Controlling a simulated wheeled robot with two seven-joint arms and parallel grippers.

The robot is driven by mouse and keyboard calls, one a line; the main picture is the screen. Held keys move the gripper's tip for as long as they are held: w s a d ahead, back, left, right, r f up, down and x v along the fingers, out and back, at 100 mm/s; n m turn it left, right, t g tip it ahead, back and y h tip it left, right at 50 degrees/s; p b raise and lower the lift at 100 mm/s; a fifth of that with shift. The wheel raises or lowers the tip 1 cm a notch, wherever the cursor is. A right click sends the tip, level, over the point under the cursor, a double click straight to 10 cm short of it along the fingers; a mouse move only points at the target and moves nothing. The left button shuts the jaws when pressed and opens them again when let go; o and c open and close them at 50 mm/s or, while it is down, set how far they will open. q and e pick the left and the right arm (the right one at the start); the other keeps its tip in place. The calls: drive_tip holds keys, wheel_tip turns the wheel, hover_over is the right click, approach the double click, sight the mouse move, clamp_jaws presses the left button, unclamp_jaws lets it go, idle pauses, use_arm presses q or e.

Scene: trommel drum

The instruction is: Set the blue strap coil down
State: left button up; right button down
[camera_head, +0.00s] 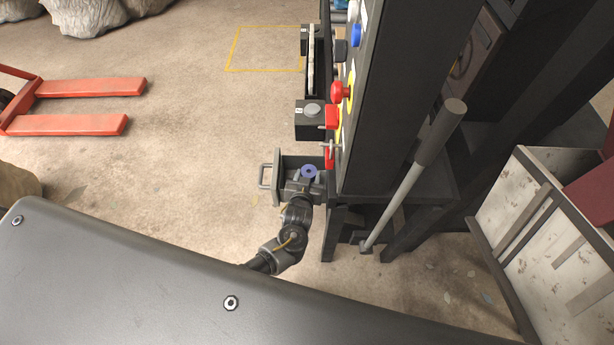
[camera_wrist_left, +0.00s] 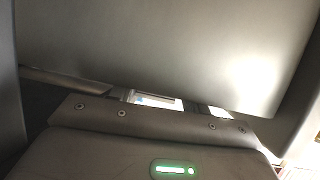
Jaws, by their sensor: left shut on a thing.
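From this angle I cannot tell whether the coil touches the drawer. The coil and the fingertips do not show in the left wrist view, which is filled by dark grey surfaces. My right gripper is not in view.
The dark cabinet (camera_head: 385,110) with red and blue buttons stands right of the gripper. A grey-shafted lever (camera_head: 400,200) leans in front of it. A worn white bin (camera_head: 540,230) is at right. Orange forks (camera_head: 85,88) lie left. The floor between is clear, with a yellow outline (camera_head: 233,48).

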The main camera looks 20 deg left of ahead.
use_arm(q)
drive_tip(key=shift+f, duration=0.45)
drive_tip(key=o, duration=0.9)
drive_tip(key=shift+f, duration=0.1)
drive_tip(key=shift+o, duration=0.7)
drive_tip(key=shift+s+f, duration=0.1)
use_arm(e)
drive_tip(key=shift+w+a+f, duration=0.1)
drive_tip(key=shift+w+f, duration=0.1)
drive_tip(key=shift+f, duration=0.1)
use_arm(q)
drive_tip(key=shift+r, duration=0.2)
drive_tip(key=shift+r+p, duration=0.45)
drive_tip(key=shift+r, duration=0.15)
drive_tip(key=v, duration=1.1)
drive_tip(key=shift+s+r, duration=0.2)
drive_tip(key=shift+s, duration=0.15)
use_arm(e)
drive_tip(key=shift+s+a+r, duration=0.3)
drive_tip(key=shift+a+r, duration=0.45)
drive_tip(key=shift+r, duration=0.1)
